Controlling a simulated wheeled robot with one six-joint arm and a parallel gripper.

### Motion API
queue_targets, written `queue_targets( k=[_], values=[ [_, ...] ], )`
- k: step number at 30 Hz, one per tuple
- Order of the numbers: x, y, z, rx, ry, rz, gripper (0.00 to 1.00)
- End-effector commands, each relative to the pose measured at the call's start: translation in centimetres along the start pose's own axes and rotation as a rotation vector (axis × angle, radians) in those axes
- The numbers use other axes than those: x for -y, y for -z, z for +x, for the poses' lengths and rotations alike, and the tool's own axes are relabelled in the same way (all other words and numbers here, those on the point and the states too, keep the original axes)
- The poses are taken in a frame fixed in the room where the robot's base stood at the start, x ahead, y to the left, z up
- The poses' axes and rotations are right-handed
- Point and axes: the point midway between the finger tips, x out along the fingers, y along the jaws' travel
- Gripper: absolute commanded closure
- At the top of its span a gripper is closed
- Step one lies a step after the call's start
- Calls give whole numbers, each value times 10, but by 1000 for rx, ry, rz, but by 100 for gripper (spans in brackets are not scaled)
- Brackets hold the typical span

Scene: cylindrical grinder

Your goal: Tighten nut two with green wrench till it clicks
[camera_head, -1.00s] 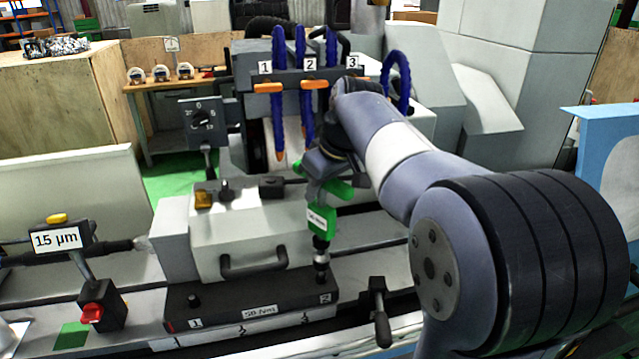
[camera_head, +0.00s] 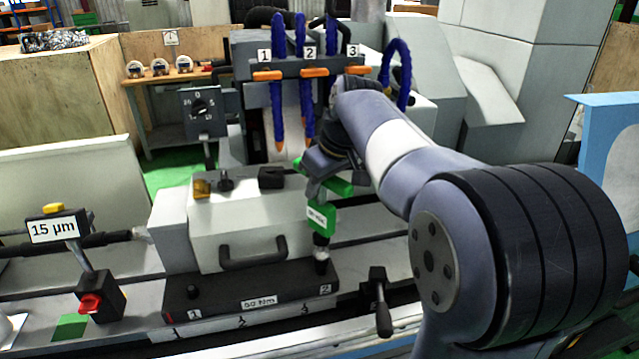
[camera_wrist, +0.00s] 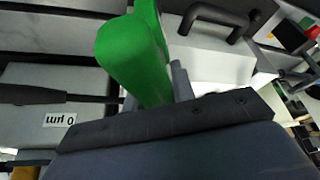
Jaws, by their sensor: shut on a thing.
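The green wrench (camera_head: 320,216) hangs upright from my gripper (camera_head: 328,176) in the head view, with a white label on its side. Its black socket end (camera_head: 321,242) points down at nut two, at the right end of the black block (camera_head: 255,285) by the label 2. The socket covers most of the nut, so I cannot tell how fully it is seated. In the wrist view the wrench's green handle (camera_wrist: 135,50) fills the space in front of my gripper, which is shut on it.
A grey housing with a black handle (camera_head: 253,256) stands behind the block. A black lever (camera_head: 378,300) is close at the right. Numbered blue hoses (camera_head: 306,105) hang behind my gripper. A 15 µm gauge sign (camera_head: 54,229) and red switch (camera_head: 90,303) are at left.

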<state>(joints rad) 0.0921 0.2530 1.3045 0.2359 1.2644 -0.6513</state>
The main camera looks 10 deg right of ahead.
Motion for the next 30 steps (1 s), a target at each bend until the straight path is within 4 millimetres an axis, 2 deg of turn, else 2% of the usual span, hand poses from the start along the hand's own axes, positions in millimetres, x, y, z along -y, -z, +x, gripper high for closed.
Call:
queue_targets(
  k=[30],
  values=[
    [0, -10, 26, -2, -1, 0, 100]
  ],
)
